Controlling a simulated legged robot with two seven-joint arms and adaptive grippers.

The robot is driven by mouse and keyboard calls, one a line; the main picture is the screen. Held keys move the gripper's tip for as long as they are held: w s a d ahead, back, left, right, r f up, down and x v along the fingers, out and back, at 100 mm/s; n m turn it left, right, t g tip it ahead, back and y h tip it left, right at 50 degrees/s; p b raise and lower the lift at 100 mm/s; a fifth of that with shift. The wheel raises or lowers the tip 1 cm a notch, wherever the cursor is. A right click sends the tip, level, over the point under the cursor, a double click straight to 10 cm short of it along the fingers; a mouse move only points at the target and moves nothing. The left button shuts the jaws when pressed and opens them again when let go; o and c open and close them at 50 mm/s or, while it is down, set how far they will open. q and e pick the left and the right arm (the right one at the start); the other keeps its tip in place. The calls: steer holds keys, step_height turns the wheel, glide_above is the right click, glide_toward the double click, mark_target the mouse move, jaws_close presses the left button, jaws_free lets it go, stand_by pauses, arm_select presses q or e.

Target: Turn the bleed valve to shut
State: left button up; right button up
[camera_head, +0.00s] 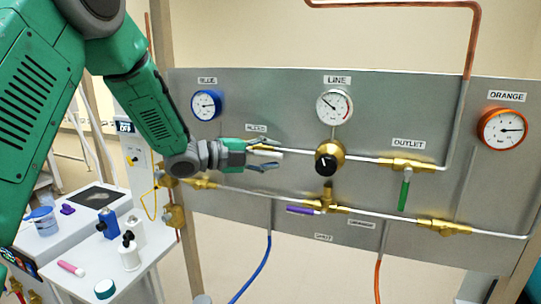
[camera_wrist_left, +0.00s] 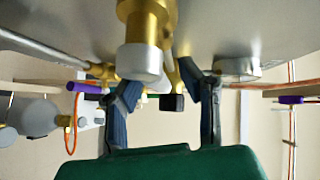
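The bleed valve (camera_head: 262,147) is a brass fitting on the grey panel, just under the BLEED label (camera_head: 256,128). My left gripper (camera_head: 271,159) is in front of it and hides most of it, including its handle position. In the left wrist view my left gripper (camera_wrist_left: 168,101) has its two dark fingers apart. A brass body with a grey cylindrical end (camera_wrist_left: 140,62) is close above the fingers. A black block (camera_wrist_left: 172,102) shows between the fingertips; I cannot tell whether they touch it. My right gripper is not in view.
Right of the gripper is a brass regulator with a black knob (camera_head: 328,162). The outlet valve's green handle (camera_head: 404,194) hangs down, and a purple handle (camera_head: 301,210) lies below on the lower pipe. A white bench (camera_head: 136,272) with bottles stands lower left.

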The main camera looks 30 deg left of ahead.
arm_select(q)
jaws_close()
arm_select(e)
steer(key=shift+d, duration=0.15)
